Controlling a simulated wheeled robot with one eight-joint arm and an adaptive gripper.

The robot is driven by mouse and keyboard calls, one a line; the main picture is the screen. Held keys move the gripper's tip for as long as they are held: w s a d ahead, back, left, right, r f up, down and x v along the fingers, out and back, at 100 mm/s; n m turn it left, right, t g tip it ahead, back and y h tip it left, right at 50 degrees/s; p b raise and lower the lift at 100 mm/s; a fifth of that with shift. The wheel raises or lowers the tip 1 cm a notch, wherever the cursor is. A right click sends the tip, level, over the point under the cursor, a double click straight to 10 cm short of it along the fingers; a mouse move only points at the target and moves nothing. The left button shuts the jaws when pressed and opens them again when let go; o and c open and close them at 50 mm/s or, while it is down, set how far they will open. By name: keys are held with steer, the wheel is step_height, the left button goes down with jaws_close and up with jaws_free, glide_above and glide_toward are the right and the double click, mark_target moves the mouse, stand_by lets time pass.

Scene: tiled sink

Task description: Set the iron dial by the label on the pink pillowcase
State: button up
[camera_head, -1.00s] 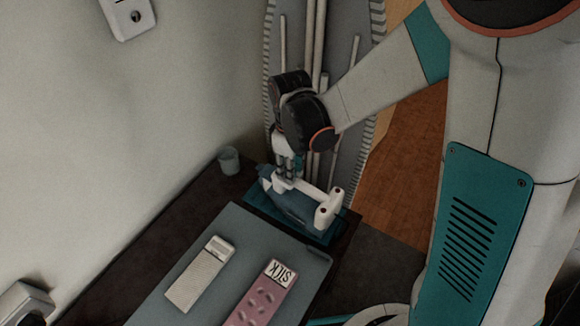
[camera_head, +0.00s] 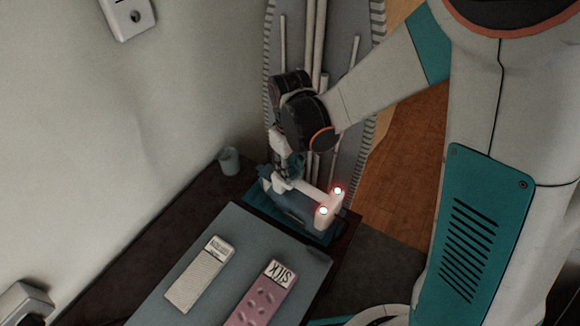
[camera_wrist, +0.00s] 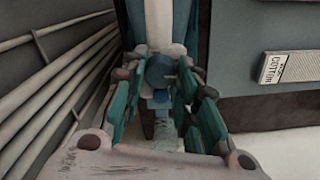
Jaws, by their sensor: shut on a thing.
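The iron (camera_head: 294,206), blue with a white handle, rests on a teal stand at the far end of the counter. Two lamps (camera_head: 330,201) at the handle's end glow white with red halos. My gripper (camera_head: 284,179) is at the iron's far left end. In the wrist view its teal fingers (camera_wrist: 160,85) are shut on the round blue dial (camera_wrist: 163,70); the dial's markings cannot be read. The folded pink pillowcase (camera_head: 256,303) lies on a grey board, and its white label (camera_head: 279,272) reads SILK, upside down.
A folded pale cloth (camera_head: 199,278) lies left of the pillowcase; its label reads COTTON in the wrist view (camera_wrist: 272,69). A small cup (camera_head: 229,160) stands by the wall. An upright ironing board (camera_head: 345,100) stands behind the iron.

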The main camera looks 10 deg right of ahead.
steer(key=o, duration=1.1)
steer(key=shift+c, duration=0.2)
steer(key=shift+r, duration=3.75)
